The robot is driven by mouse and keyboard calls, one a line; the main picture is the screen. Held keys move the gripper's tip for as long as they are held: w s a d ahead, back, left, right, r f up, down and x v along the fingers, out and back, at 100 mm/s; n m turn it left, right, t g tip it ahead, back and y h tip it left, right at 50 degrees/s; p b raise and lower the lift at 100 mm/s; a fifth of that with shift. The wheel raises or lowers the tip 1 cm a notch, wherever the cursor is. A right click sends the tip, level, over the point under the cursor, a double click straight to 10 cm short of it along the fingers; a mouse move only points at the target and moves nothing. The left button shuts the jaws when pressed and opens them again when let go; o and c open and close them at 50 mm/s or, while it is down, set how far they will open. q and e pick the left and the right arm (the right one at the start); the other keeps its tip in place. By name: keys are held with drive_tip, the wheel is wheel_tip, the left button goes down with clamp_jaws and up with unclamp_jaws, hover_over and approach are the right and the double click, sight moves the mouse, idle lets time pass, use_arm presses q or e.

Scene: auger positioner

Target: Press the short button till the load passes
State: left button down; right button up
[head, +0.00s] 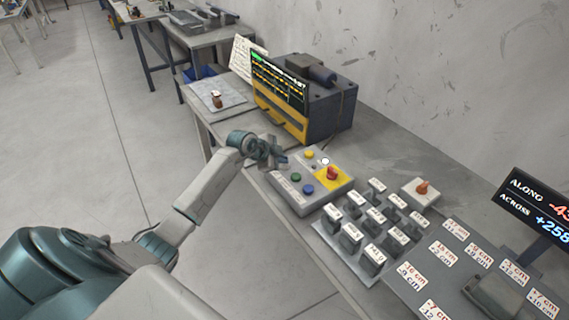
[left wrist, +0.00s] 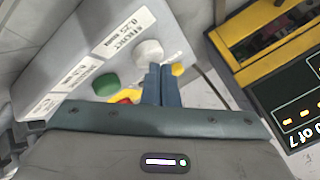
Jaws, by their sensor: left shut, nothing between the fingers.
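The grey button box (head: 312,205) stands on the bench in the head view. It carries green (head: 297,177), blue (head: 307,189) and yellow (head: 309,154) buttons, a small white one (head: 324,161) and a red knob (head: 332,173) on a yellow plate. In the left wrist view a white button (left wrist: 149,52) sits beside a label (left wrist: 130,30) that seems to read 0.25 SHORT. My left gripper (head: 280,158) is shut and empty over the box's far left corner. Its fingertips (left wrist: 160,68) overlap the white button's edge; contact cannot be told. My right gripper is out of view.
A dark machine with a yellow-framed screen (head: 280,80) stands behind the box; its screen corner shows "0 of 7" in the left wrist view. Several labelled weights (head: 373,215) and a numeric display (head: 540,210) stand to the right. Open floor lies left.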

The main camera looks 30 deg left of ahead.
sight(282, 166)
use_arm(q)
drive_tip(key=shift+f, duration=0.25)
idle(0.4)
drive_tip(key=shift+r, duration=0.1)
drive_tip(key=shift+r+p, duration=0.6)
drive_tip(key=shift+p, duration=0.3)
wheel_tip(282, 166, up, 6)
drive_tip(key=p, duration=0.6)
idle(0.9)
